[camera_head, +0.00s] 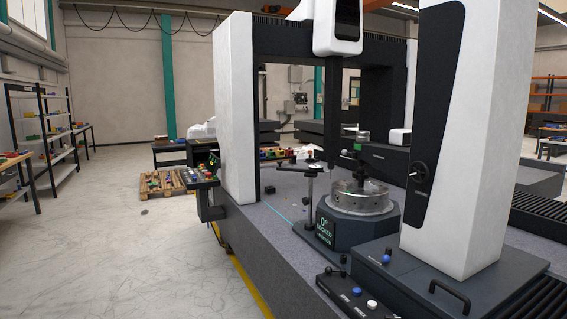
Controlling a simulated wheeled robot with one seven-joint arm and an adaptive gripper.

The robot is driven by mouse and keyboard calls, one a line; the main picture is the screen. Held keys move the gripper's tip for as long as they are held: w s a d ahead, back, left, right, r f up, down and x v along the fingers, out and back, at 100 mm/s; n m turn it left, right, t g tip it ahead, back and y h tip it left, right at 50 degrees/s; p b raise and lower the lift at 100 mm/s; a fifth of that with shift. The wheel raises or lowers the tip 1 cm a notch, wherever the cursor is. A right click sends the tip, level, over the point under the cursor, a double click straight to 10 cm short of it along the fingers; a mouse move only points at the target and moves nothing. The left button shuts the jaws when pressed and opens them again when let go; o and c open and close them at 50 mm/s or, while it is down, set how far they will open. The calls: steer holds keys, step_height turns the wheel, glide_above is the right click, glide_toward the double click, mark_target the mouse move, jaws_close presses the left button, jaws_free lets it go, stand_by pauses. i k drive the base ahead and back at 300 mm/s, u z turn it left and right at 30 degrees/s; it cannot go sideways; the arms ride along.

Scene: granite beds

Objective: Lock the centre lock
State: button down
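A rotary table with a round metal chuck (359,197) stands on the granite bed (285,222). Its dark base carries a small display (325,232) with green text that seems to read 0° and LOCKED. A metal part with a green band (358,147) stands upright above the chuck. A small post with a dark arm (310,180) stands at the chuck's left. I cannot tell which part is the centre lock. My gripper is not in view.
Another white column (234,110) stands at the left, beside a button panel (200,180). The floor at the left is mostly free.

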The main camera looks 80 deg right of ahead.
mark_target(353, 154)
steer(key=z, duration=3.25)
steer(key=i, duration=0.5)
steer(key=k, duration=1)
steer(key=u, duration=1.15)
steer(key=i, duration=0.85)
steer(key=z, duration=0.5)
steer(key=i, duration=0.75)
steer(key=z, duration=0.65)
